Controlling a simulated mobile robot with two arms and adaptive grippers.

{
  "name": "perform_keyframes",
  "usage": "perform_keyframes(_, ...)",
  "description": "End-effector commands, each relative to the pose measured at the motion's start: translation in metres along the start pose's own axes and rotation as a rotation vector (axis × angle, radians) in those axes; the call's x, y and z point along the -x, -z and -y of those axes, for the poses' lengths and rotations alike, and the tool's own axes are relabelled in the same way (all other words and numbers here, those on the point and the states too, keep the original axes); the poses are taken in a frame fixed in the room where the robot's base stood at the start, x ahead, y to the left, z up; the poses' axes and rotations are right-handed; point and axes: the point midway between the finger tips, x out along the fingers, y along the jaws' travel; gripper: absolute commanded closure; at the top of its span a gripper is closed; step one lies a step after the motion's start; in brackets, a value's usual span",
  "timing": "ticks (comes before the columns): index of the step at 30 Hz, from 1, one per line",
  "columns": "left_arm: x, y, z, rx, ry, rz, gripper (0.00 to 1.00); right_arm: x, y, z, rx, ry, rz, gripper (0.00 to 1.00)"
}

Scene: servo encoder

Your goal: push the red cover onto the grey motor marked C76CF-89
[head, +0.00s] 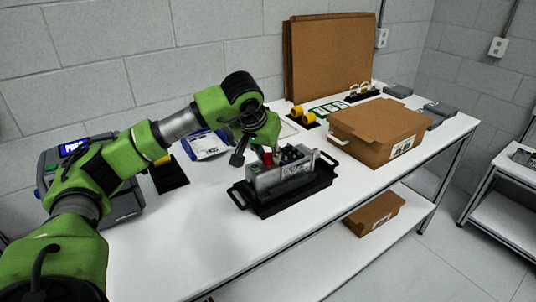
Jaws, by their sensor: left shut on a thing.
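My left gripper (265,147) reaches down over the black tray (266,211) in the middle of the table. It is shut on the small red cover (267,158), which is partly hidden by the fingers. Just below is a grey holder (270,185) standing in the tray, with dark upright parts (292,155) to the right of the cover. The grey motor marked C76CF-89 cannot be told apart here; the markings are too small to read. Whether the cover touches anything below it cannot be told. My right gripper is not in view.
A cardboard box (372,137) stands right of the tray. Behind are yellow parts (302,115), a green-edged sheet (328,108) and tall cardboard panels (330,55). A device with a lit screen (74,148) stands at left. The table front (190,240) is clear.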

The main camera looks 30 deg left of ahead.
Motion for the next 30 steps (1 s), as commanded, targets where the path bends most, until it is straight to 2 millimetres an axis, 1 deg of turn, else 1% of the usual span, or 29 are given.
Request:
perform_keyframes(1,-0.001,-0.002,0.0,-0.001,0.001,0.005,0.75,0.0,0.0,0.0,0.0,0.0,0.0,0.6)
perform_keyframes(3,-0.001,-0.002,0.0,-0.001,0.001,0.005,0.58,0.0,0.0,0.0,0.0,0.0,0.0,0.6)
perform_keyframes(9,-0.001,-0.002,-0.001,-0.001,0.0,0.005,0.58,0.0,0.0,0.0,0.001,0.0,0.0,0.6)
perform_keyframes(11,-0.001,-0.002,-0.001,-0.001,0.0,0.005,0.58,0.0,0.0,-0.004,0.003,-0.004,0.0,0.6)
perform_keyframes(14,0.004,-0.001,0.0,-0.001,0.0,0.003,0.58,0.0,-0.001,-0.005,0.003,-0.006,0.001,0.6)
perform_keyframes(17,0.016,0.0,0.0,-0.001,-0.001,-0.001,0.58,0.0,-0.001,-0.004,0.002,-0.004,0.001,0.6)
perform_keyframes(20,0.035,0.0,0.0,-0.002,0.0,-0.002,0.58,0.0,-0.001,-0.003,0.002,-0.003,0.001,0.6)
perform_keyframes(24,0.067,0.0,0.001,-0.001,0.0,-0.002,0.58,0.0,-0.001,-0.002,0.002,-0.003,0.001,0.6)
perform_keyframes(30,0.103,0.0,0.0,0.0,-0.001,-0.001,0.58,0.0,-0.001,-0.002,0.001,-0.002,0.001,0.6)
